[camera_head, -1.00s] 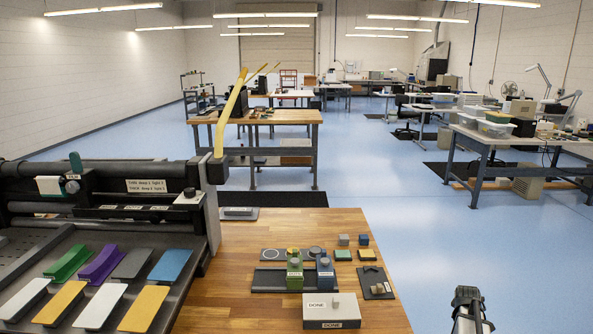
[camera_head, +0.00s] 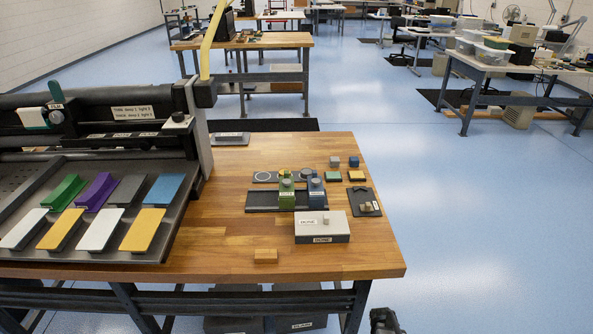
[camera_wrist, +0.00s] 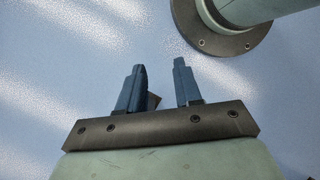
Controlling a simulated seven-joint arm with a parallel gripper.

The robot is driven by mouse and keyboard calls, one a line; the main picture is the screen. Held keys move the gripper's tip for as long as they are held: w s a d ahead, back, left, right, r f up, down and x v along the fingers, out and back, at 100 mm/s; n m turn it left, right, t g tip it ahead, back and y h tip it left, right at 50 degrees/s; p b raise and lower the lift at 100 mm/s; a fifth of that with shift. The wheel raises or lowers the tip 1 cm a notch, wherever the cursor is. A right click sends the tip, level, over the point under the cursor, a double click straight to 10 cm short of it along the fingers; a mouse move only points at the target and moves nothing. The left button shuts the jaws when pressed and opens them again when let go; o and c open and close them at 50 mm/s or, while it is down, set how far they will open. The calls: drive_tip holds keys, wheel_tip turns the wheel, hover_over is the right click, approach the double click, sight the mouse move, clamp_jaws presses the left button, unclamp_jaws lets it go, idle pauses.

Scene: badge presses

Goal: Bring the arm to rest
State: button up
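My gripper (camera_wrist: 160,66) shows in the wrist view with its two dark blue fingers apart and nothing held between them. Beyond the fingers is pale blue floor, and a small brown patch shows beside the left finger. A pale green round link of my own arm with a dark flange stands at the upper right of that view. In the head view only a dark end, apparently of my arm, shows at the bottom edge, right of the table. It is apart from the table, and its fingers cannot be made out there.
The wooden table (camera_head: 222,243) holds a press with a tray (camera_head: 20,258) of coloured pieces at the left. Floor right of the table is clear.

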drive_tip(key=s+a+f+m+g+y, duration=0.1)
drive_tip(key=s+a+m, duration=0.7)
drive_tip(key=s+a, duration=0.6)
drive_tip(key=shift+s+f+m+g+y, duration=0.3)
drive_tip(key=shift+s+f+y, duration=0.1)
drive_tip(key=shift+s, duration=0.3)
